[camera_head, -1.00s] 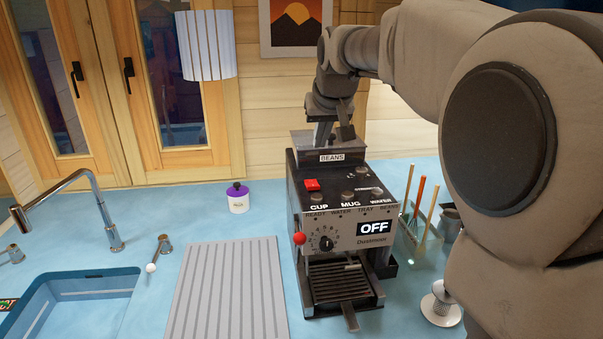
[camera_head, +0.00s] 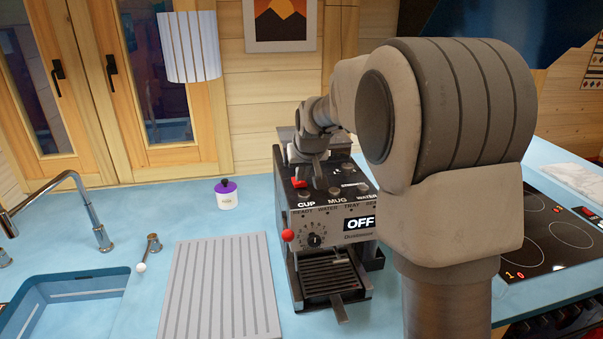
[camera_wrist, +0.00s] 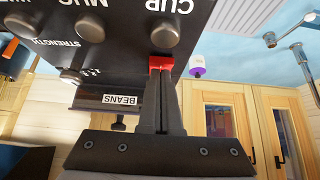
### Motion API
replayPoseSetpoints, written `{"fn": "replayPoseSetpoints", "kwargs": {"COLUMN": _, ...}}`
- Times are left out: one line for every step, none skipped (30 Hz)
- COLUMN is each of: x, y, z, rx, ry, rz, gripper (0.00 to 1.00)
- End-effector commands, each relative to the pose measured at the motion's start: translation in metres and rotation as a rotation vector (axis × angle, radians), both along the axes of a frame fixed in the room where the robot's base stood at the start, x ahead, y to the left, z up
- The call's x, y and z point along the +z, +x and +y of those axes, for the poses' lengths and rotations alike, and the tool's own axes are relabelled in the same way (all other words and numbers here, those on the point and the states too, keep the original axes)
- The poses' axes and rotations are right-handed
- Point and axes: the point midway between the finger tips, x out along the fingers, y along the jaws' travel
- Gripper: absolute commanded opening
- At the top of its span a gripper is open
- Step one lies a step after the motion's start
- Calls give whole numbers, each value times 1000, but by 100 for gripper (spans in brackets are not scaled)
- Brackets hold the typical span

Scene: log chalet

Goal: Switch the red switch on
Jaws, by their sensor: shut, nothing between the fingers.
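The coffee machine (camera_head: 327,215) stands on the blue counter, with a display (camera_head: 360,223) reading OFF. The small red switch (camera_head: 299,183) is on the left of its top, behind the CUP button, partly hidden by my gripper. My gripper (camera_head: 302,178) points down over the switch. In the upside-down wrist view, the red switch (camera_wrist: 161,62) shows right at the tips of my shut fingers (camera_wrist: 162,78). The fingertips overlap it or touch it; I cannot tell which. Nothing is between the fingers.
The BEANS hopper (camera_wrist: 122,99) rises at the back of the machine, close to my fingers. A red-balled lever (camera_head: 288,236) is on the machine's left side. A ribbed drainboard (camera_head: 221,287), a purple-lidded jar (camera_head: 226,194) and a sink (camera_head: 65,300) lie left; a cooktop (camera_head: 547,235) is right.

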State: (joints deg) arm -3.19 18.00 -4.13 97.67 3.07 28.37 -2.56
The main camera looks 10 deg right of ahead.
Motion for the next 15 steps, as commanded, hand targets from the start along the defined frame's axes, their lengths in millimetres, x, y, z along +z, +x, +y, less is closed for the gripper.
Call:
{"fn": "replayPoseSetpoints", "kwargs": {"x": 0, "y": 0, "z": 0, "rx": 0, "ry": 0, "rz": 0, "gripper": 0}}
{"fn": "replayPoseSetpoints", "kwargs": {"x": 0, "y": 0, "z": 0, "rx": 0, "ry": 0, "rz": 0, "gripper": 0}}
{"fn": "replayPoseSetpoints", "kwargs": {"x": 0, "y": 0, "z": 0, "rx": 0, "ry": 0, "rz": 0, "gripper": 0}}
{"fn": "replayPoseSetpoints", "kwargs": {"x": 0, "y": 0, "z": 0, "rx": 0, "ry": 0, "rz": 0, "gripper": 0}}
{"fn": "replayPoseSetpoints", "kwargs": {"x": 0, "y": 0, "z": 0, "rx": 0, "ry": 0, "rz": 0, "gripper": 0}}
{"fn": "replayPoseSetpoints", "kwargs": {"x": 0, "y": 0, "z": 0, "rx": 0, "ry": 0, "rz": 0, "gripper": 0}}
{"fn": "replayPoseSetpoints", "kwargs": {"x": -1, "y": 0, "z": 0, "rx": 0, "ry": 0, "rz": -2, "gripper": 0}}
{"fn": "replayPoseSetpoints", "kwargs": {"x": -2, "y": 0, "z": 0, "rx": 0, "ry": 0, "rz": -4, "gripper": 0}}
{"fn": "replayPoseSetpoints", "kwargs": {"x": -3, "y": -1, "z": 0, "rx": 0, "ry": 0, "rz": -8, "gripper": 0}}
{"fn": "replayPoseSetpoints", "kwargs": {"x": -5, "y": -1, "z": 0, "rx": 0, "ry": 0, "rz": -13, "gripper": 0}}
{"fn": "replayPoseSetpoints", "kwargs": {"x": -6, "y": -1, "z": 0, "rx": 0, "ry": 0, "rz": -19, "gripper": 0}}
{"fn": "replayPoseSetpoints", "kwargs": {"x": -8, "y": -2, "z": 0, "rx": 0, "ry": 0, "rz": -28, "gripper": 0}}
{"fn": "replayPoseSetpoints", "kwargs": {"x": -10, "y": -2, "z": 0, "rx": 0, "ry": 0, "rz": -36, "gripper": 0}}
{"fn": "replayPoseSetpoints", "kwargs": {"x": -11, "y": -2, "z": 0, "rx": 0, "ry": 0, "rz": -45, "gripper": 0}}
{"fn": "replayPoseSetpoints", "kwargs": {"x": -12, "y": -2, "z": 0, "rx": 0, "ry": 0, "rz": -57, "gripper": 0}}
